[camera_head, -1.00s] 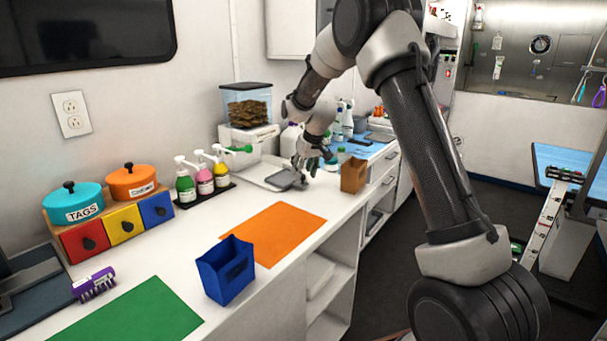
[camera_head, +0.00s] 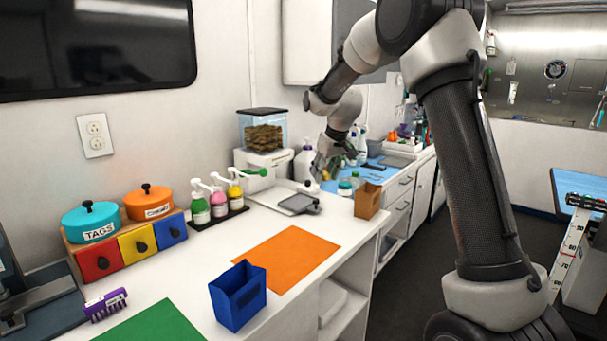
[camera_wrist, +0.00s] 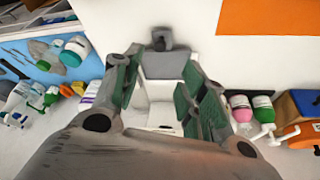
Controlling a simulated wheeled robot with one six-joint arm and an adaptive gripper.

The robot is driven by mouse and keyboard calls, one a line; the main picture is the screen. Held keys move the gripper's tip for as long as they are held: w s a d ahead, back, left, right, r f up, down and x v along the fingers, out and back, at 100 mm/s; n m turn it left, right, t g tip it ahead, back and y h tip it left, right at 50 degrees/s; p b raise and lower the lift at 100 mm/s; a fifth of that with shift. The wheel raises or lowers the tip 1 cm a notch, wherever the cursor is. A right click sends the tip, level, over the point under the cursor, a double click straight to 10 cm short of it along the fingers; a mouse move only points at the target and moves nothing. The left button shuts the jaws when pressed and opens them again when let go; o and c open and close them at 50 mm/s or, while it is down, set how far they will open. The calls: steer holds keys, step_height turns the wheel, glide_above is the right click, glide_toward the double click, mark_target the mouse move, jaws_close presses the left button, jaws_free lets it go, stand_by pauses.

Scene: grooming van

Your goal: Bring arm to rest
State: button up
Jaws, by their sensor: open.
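My gripper (camera_head: 333,158) hangs over the far part of the white counter, above and a little to the right of a grey flat tool with a handle (camera_head: 299,204). In the wrist view my gripper (camera_wrist: 153,80) has its fingers with green pads spread apart, with nothing between them. The grey tool (camera_wrist: 165,64) lies beyond the fingertips, on or beside a white tray (camera_wrist: 158,92). My arm reaches in from the upper right, clear of the counter top.
A dispenser with brown kibble (camera_head: 264,132), pump bottles (camera_head: 219,203) and a brown box (camera_head: 367,200) stand near the gripper. An orange mat (camera_head: 287,257), a blue bin (camera_head: 238,296) and a drawer box with pots (camera_head: 127,242) are nearer. The dark floor at right is mostly clear.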

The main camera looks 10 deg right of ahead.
steer(key=s+d+r+m, duration=0.1)
steer(key=s+d+r, duration=0.2)
steer(key=s, duration=1.8)
steer(key=s+d+r+m+h, duration=0.1)
steer(key=s+d+r, duration=0.2)
steer(key=s, duration=1.9)
steer(key=shift+s+d+r+m, duration=0.2)
steer(key=shift+s+d+m, duration=0.1)
steer(key=shift+d, duration=0.6)
